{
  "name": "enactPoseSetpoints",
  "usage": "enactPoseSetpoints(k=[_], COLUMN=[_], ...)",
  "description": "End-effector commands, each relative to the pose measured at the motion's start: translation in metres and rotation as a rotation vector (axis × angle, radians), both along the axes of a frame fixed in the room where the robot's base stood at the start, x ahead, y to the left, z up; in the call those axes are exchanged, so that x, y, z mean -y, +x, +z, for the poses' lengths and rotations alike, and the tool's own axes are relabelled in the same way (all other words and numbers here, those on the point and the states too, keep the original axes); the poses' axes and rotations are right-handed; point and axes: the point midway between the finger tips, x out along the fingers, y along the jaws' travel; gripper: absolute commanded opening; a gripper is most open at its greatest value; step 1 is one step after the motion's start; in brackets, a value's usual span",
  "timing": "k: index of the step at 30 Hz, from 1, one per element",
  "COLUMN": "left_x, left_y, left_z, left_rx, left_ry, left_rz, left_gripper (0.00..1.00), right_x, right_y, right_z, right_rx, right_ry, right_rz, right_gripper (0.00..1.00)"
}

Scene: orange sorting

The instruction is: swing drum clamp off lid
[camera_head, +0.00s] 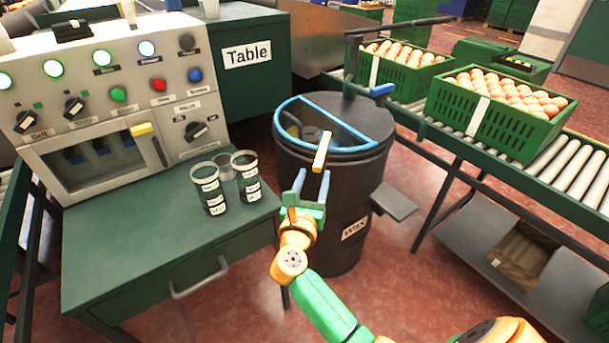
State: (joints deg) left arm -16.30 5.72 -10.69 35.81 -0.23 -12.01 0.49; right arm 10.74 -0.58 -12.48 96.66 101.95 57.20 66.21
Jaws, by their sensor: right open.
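The dark drum (330,225) with a WAX label stands beside the green bench. Its top carries a dark lid part (345,108) and a blue-edged half-round section (290,108) at the left front, with a dark interior showing. A yellow bar-shaped handle (322,152) stands up at the front rim; it looks like the clamp's handle, but its attachment is unclear. My left gripper is out of view.
Several labelled cups (209,188) stand on the green bench (130,245), left of the drum, before a control panel (110,80). A roller conveyor (480,165) at right carries green crates (490,130) of oranges. A grey pedal (393,202) sticks out right of the drum.

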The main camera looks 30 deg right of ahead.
Motion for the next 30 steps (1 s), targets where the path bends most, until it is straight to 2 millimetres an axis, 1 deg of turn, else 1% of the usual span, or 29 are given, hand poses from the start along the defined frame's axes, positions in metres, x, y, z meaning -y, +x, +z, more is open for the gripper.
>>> enactPoseSetpoints(k=[1, 4, 10, 13, 16, 22, 23, 24, 26, 27, 28, 29, 30], left_x=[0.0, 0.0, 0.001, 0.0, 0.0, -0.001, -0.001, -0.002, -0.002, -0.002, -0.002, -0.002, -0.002], left_y=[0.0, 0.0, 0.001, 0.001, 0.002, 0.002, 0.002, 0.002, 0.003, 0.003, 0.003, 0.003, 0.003], left_z=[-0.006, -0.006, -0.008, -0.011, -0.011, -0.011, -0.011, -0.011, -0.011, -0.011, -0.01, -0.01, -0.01], left_rx=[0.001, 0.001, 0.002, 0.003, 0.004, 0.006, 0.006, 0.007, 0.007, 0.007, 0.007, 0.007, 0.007], left_ry=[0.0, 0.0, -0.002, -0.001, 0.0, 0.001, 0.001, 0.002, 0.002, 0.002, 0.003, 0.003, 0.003], left_rz=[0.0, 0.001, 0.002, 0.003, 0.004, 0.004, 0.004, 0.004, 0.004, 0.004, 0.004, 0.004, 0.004], left_gripper=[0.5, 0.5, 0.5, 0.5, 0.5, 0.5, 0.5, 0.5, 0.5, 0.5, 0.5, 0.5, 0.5], right_x=[0.001, 0.006, 0.035, 0.044, 0.049, 0.05, 0.05, 0.05, 0.05, 0.05, 0.05, 0.05, 0.05], right_y=[0.0, 0.005, 0.034, 0.045, 0.05, 0.051, 0.051, 0.051, 0.051, 0.051, 0.051, 0.051, 0.051], right_z=[-0.004, -0.002, -0.001, -0.002, -0.002, -0.002, -0.002, -0.002, -0.002, -0.002, -0.002, -0.002, -0.002], right_rx=[0.022, 0.037, 0.034, 0.032, 0.032, 0.031, 0.032, 0.032, 0.032, 0.032, 0.032, 0.032, 0.031], right_ry=[0.037, 0.066, 0.063, 0.062, 0.064, 0.064, 0.064, 0.064, 0.064, 0.064, 0.064, 0.064, 0.063], right_rz=[-0.006, -0.011, -0.013, -0.01, -0.01, -0.01, -0.009, -0.009, -0.009, -0.009, -0.009, -0.009, -0.009], right_gripper=[0.55, 0.55, 0.55, 0.55, 0.55, 0.55, 0.52, 0.41, 0.25, 0.14, 0.06, 0.0, 0.0])
